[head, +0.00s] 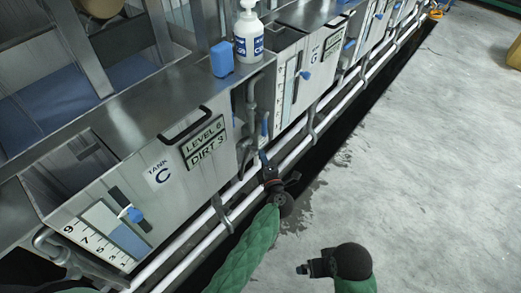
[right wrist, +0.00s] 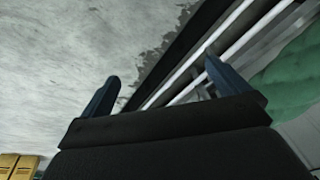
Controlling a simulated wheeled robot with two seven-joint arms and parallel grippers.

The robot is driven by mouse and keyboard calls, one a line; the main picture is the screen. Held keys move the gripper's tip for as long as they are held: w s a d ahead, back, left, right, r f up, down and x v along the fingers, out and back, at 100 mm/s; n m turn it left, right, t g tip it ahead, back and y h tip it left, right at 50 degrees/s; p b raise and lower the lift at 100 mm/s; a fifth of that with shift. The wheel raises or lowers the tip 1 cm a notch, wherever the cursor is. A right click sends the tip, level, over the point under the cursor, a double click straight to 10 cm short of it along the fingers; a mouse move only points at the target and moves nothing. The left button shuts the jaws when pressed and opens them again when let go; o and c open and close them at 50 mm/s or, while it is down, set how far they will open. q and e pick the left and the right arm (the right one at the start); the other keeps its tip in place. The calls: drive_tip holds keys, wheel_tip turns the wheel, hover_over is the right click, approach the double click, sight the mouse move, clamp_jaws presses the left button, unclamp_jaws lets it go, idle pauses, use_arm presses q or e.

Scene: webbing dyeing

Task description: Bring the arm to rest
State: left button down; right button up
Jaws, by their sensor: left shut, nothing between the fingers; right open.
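My left gripper (head: 265,160) reaches out at the end of my green-sleeved arm. It is shut and looks empty, close to the pipework beside the tank C front (head: 190,150). I cannot tell whether it touches the pipes. My right gripper (head: 304,269) is low over the floor at the bottom right, pointing left and seen small. In the right wrist view its two blue fingers (right wrist: 165,88) are spread apart with nothing between them.
White pipes (head: 320,115) run along the tank fronts above a dark floor gap. A white pump bottle (head: 248,35) and a blue block (head: 222,58) stand on the steel ledge. Blue-handled valves stick out. The concrete floor (head: 420,170) at the right is open, with wet patches.

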use_arm(q)
drive_tip(key=v, duration=0.3)
drive_tip(key=shift+s+d, duration=0.1)
use_arm(e)
drive_tip(key=shift+s+a+f, duration=0.15)
drive_tip(key=shift+a+f, duration=0.15)
drive_tip(key=shift+f, duration=0.35)
drive_tip(key=shift+s+a+f, duration=0.1)
drive_tip(key=shift+a+f, duration=0.15)
drive_tip(key=shift+f, duration=0.35)
